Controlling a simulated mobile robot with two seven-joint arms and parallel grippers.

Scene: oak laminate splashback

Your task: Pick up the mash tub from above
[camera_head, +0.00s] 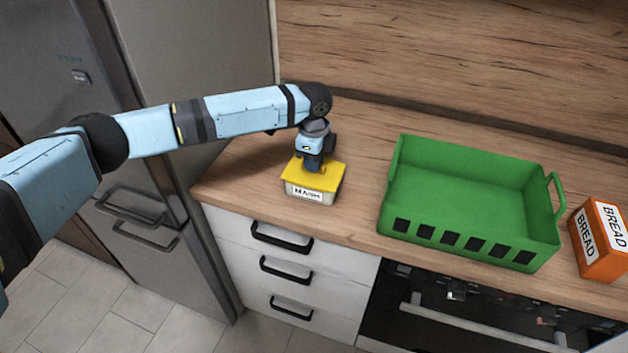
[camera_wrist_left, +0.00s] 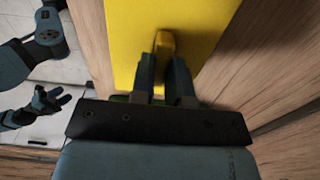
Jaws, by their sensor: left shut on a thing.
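The mash tub (camera_head: 312,190) is a pale box with a yellow lid and a MASH label. It stands upright on the wooden counter near the front edge, left of the green crate. My left gripper (camera_head: 313,165) points down from above and is shut on the raised yellow grip of the lid. In the left wrist view the yellow lid (camera_wrist_left: 125,50) fills the upper middle, and the grip sits between the two fingers (camera_wrist_left: 165,70). My right gripper (camera_wrist_left: 50,100) shows small at the left of that view, apparently open and empty.
The green crate (camera_head: 470,160) stands on the counter (camera_head: 365,150) right of the tub, with a clear gap between. An orange bread box (camera_head: 598,240) stands at the far right. The fridge (camera_head: 200,80) is at the left, and the wooden splashback (camera_head: 450,60) rises behind.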

